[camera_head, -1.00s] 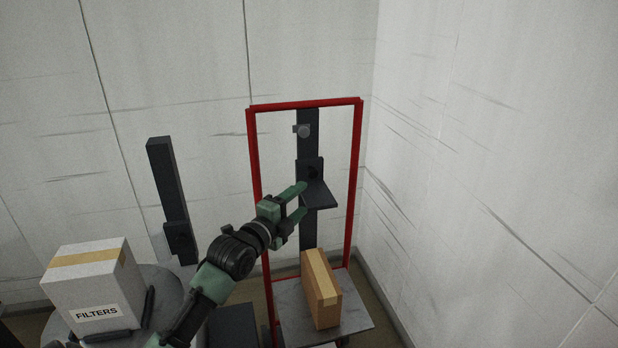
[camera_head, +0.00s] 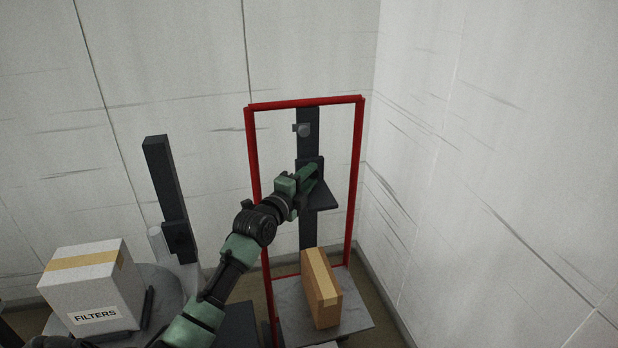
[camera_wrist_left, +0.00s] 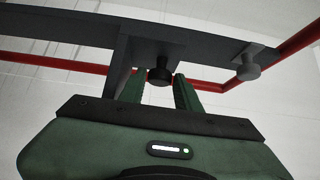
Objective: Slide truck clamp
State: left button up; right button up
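The red-framed hand truck (camera_head: 250,165) stands near the wall corner. A dark clamp with a flat plate (camera_head: 322,196) is on its dark upright rail (camera_head: 307,130). My left gripper (camera_head: 311,176) is at the clamp's face. In the left wrist view, the clamp's black knob (camera_wrist_left: 160,74) sits between the two green fingertips, with little or no visible gap, and the fingers look closed on it. Exact contact is hard to tell. A brown taped carton (camera_head: 322,292) stands on the truck's grey base plate (camera_head: 354,314), below the clamp. My right gripper is not shown.
A grey round knob (camera_head: 303,130) is higher on the rail and also shows in the left wrist view (camera_wrist_left: 248,68). A white FILTERS box (camera_head: 92,290) is at lower left. A dark post (camera_head: 165,180) stands behind it. Walls stand behind and to the right.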

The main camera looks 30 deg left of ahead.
pick_arm(q)
grip_shut()
dwell(1.2)
